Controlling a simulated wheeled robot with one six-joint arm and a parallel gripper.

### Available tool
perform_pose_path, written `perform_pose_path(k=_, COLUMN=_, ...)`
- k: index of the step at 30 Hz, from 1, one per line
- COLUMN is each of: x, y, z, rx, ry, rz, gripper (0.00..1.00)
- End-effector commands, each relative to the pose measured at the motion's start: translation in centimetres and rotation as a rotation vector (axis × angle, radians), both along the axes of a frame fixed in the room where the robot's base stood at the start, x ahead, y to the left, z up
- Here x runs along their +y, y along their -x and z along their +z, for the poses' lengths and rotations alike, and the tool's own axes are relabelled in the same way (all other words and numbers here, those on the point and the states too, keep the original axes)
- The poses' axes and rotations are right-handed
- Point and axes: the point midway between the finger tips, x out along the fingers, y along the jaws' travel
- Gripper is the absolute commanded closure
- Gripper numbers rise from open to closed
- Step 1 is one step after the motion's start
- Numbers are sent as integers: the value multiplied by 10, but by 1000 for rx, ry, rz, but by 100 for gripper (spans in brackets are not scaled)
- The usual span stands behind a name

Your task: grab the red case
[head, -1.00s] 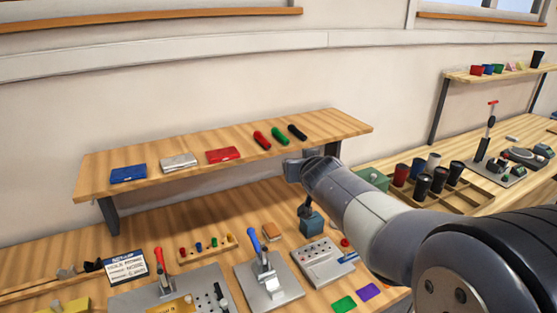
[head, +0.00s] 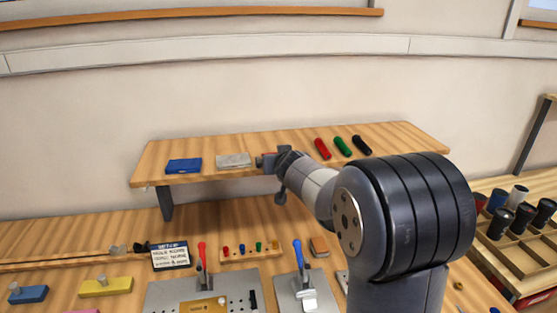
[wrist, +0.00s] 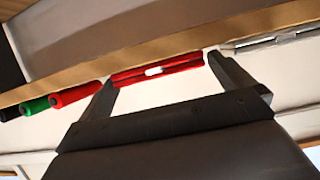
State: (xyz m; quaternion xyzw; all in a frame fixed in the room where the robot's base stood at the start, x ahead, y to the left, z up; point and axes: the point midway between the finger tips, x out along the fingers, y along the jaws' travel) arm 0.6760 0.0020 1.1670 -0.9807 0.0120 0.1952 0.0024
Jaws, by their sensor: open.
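The red case (wrist: 156,69) lies on the raised wooden shelf and shows edge-on in the wrist view, with a small white spot on its front. My gripper (wrist: 161,70) is open, one finger toward each end of the case. The case is across the gap at the fingertips; I cannot tell whether they touch it. In the head view my gripper (head: 262,161) is at the shelf just right of the silver case (head: 234,160) and hides most or all of the red case.
A blue case (head: 184,166) lies at the shelf's left. Red (head: 322,148), green (head: 343,146) and black (head: 362,145) cylinders lie to the right of my gripper. The bench below holds lever fixtures, a sign (head: 170,255) and a peg rack (head: 252,251).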

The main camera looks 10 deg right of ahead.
Motion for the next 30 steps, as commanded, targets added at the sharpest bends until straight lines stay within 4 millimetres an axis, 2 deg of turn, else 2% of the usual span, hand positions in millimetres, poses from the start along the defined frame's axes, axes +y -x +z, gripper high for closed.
perform_pose_path(k=5, x=0, y=0, z=0, rx=0, ry=0, rz=0, gripper=0)
perform_pose_path(k=18, x=0, y=0, z=0, rx=0, ry=0, rz=0, gripper=36)
perform_pose_path(k=30, x=0, y=0, z=5, rx=-1, ry=0, rz=0, gripper=37)
